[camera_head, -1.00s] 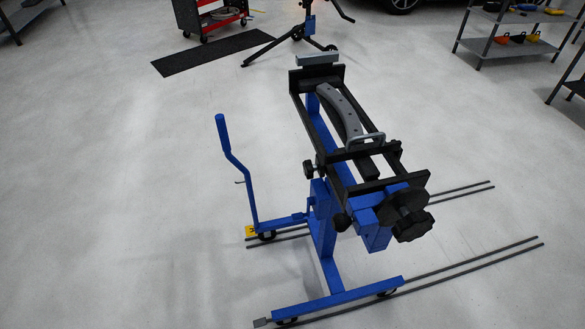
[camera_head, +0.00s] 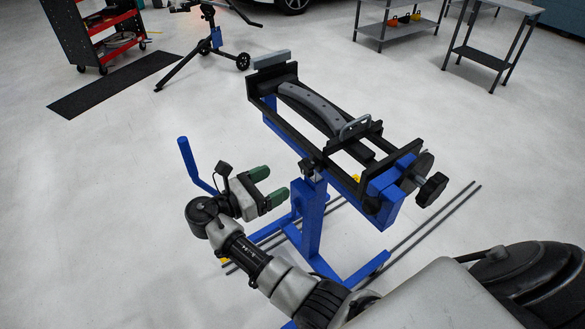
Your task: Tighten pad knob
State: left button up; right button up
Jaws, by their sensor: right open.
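A blue stand (camera_head: 311,215) carries a black clamp frame (camera_head: 301,141) with a curved grey pad (camera_head: 312,108) inside it. A large black knob (camera_head: 432,190) sticks out of the frame's right end, beside a dark disc (camera_head: 417,170). I cannot tell which knob is the pad knob. My right gripper (camera_head: 273,184) is open and empty, its green-tipped fingers left of the smaller knob and apart from it. My left gripper is out of view.
A blue crank handle (camera_head: 194,166) rises behind my right gripper. Grey rails (camera_head: 420,229) lie on the floor under the stand. A second stand (camera_head: 212,42), a red cart (camera_head: 112,31), a black mat (camera_head: 117,83) and metal shelves (camera_head: 482,58) are farther back. Open floor lies at left.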

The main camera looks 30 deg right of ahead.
aim_at(303, 168)
jog(key=d, duration=0.6)
jog(key=d+p, duration=0.1)
jog(key=d, duration=0.2)
jog(key=shift+w+d, duration=0.15)
jog(key=shift+w, duration=0.2)
jog(key=shift+c, duration=0.2)
jog(key=c, duration=0.9)
jog(key=shift+o, duration=0.2)
